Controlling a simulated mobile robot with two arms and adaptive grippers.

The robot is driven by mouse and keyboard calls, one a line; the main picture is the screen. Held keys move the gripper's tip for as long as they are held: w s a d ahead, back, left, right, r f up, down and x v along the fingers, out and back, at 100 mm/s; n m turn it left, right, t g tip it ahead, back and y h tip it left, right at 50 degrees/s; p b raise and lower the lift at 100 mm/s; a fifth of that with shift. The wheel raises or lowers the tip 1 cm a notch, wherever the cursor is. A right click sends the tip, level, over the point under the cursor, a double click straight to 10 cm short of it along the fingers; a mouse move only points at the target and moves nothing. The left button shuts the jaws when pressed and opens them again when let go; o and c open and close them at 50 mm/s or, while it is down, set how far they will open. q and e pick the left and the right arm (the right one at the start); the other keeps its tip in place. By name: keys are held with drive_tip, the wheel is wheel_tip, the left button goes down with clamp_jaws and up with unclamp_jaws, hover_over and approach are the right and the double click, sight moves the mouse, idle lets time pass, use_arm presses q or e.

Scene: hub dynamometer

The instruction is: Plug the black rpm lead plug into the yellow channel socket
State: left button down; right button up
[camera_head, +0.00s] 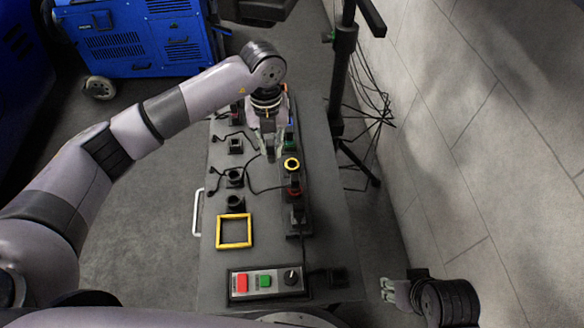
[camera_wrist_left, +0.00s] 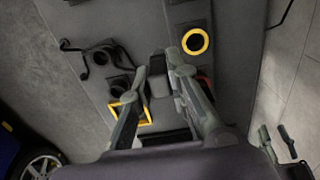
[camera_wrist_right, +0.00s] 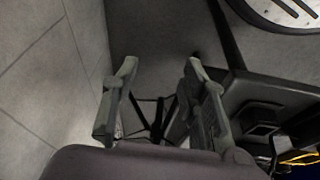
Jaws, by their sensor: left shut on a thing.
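The yellow channel socket (camera_head: 291,164), a black socket with a yellow ring, sits on the strip along the bench's right side. It also shows in the left wrist view (camera_wrist_left: 195,41). My left gripper (camera_head: 270,152) is shut on a dark plug (camera_wrist_left: 158,76), which looks like the black rpm lead plug. It is just left of the yellow ring in the head view, apart from it. The plug's front end is hard to make out. My right gripper (camera_head: 388,290) is open and empty off the bench's right side; its spread fingers show in the right wrist view (camera_wrist_right: 161,68).
A red-ringed socket (camera_head: 294,190) and a green one (camera_head: 290,141) flank the yellow socket. Several black holders (camera_head: 235,178) with leads stand to the left. A yellow square frame (camera_head: 234,231) and a button box (camera_head: 266,282) are at the front. A black stand (camera_head: 341,80) rises behind.

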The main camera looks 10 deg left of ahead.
use_arm(q)
drive_tip(key=shift+w+d+b, duration=0.1)
drive_tip(key=shift+w+d, duration=0.1)
drive_tip(key=shift+d, duration=0.65)
drive_tip(key=shift+w+d+b, duration=0.1)
drive_tip(key=shift+w+d, duration=0.1)
drive_tip(key=shift+d, duration=0.6)
drive_tip(key=shift+w+d+b, duration=0.1)
drive_tip(key=shift+w+d, duration=0.1)
drive_tip(key=shift+d, duration=0.65)
use_arm(e)
drive_tip(key=shift+v, duration=1.35)
drive_tip(key=shift+s, duration=0.1)
drive_tip(key=shift+d+f, duration=0.1)
use_arm(q)
drive_tip(key=shift+f, duration=0.45)
use_arm(e)
drive_tip(key=shift+f, duration=0.15)
use_arm(q)
drive_tip(key=shift+f+b, duration=0.2)
drive_tip(key=shift+b, duration=0.15)
drive_tip(key=shift+f+b, duration=0.45)
drive_tip(key=shift+f, duration=0.35)
drive_tip(key=shift+f+b, duration=0.35)
drive_tip(key=shift+f, duration=0.2)
use_arm(e)
drive_tip(key=shift+w+a+f+t, duration=0.25)
drive_tip(key=shift+w+f+t, duration=0.25)
drive_tip(key=shift+w, duration=0.35)
